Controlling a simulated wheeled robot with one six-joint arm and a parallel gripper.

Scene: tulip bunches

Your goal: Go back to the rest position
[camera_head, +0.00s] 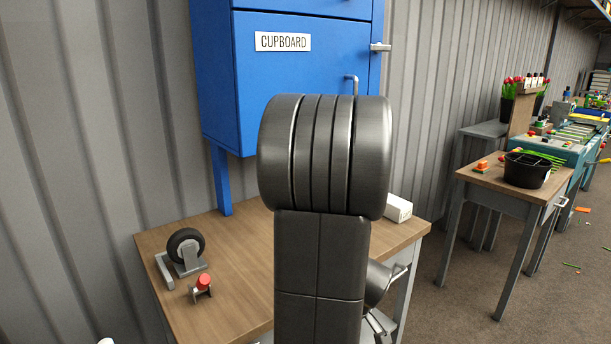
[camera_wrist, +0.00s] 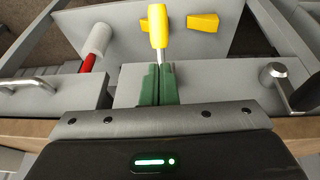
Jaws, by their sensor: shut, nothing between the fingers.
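My gripper (camera_wrist: 157,72) shows in the wrist view with its two green fingers together and nothing held between them. Just beyond the fingertips is a tool with a yellow handle (camera_wrist: 157,25) and a thin metal shaft. I cannot tell from this view how far apart they are. In the head view my dark grey arm fills the middle of the picture and stands upright in front of the workbench (camera_head: 235,250). My fingers cannot be made out there.
A blue cupboard (camera_head: 260,90) is behind the workbench. A black wheel (camera_head: 186,246), a red-topped part (camera_head: 204,282) and a white box (camera_head: 398,208) are on the bench. A black bucket (camera_head: 526,170) stands on the right-hand table (camera_head: 490,178). Floor shows between the tables.

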